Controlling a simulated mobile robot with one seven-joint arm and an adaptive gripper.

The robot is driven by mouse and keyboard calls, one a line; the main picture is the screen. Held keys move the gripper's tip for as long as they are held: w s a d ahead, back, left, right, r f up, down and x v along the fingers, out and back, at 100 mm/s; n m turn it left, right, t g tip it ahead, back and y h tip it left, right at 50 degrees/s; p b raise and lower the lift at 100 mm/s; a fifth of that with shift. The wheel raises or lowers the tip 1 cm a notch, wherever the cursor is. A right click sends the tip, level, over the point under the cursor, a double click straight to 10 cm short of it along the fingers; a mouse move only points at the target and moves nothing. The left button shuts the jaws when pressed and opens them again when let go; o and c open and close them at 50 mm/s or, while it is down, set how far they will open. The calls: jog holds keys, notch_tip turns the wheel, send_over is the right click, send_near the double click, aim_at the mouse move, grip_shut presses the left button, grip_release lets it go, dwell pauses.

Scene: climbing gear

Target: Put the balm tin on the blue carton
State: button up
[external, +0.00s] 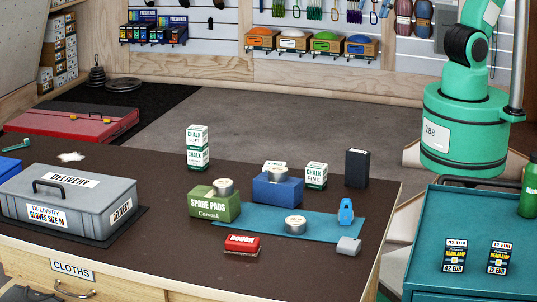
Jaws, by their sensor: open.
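The blue carton (277,192) stands on the dark table, at the back edge of a blue mat. A round silver tin rests on top of it (280,173). Another round tin with a pale lid (295,224) lies flat on the blue mat in front of the carton. A third similar tin (223,186) sits on the green "Spare Pads" carton (213,206) to the left. The labels are too small to tell which is the balm tin. My gripper is out of the picture; only part of my green arm shows at the upper right.
White chalk boxes (197,148) and a black box (357,168) stand behind. A red box (242,245), a blue item (346,212) and a grey block (349,245) lie around the mat (255,222). A grey delivery case (68,205) fills the left.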

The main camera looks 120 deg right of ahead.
jog(key=s+t, duration=0.1)
jog(key=s, duration=0.9)
jog(key=shift+f, duration=0.2)
notch_tip(320, 180, down, 5)
jog(key=b, duration=0.5)
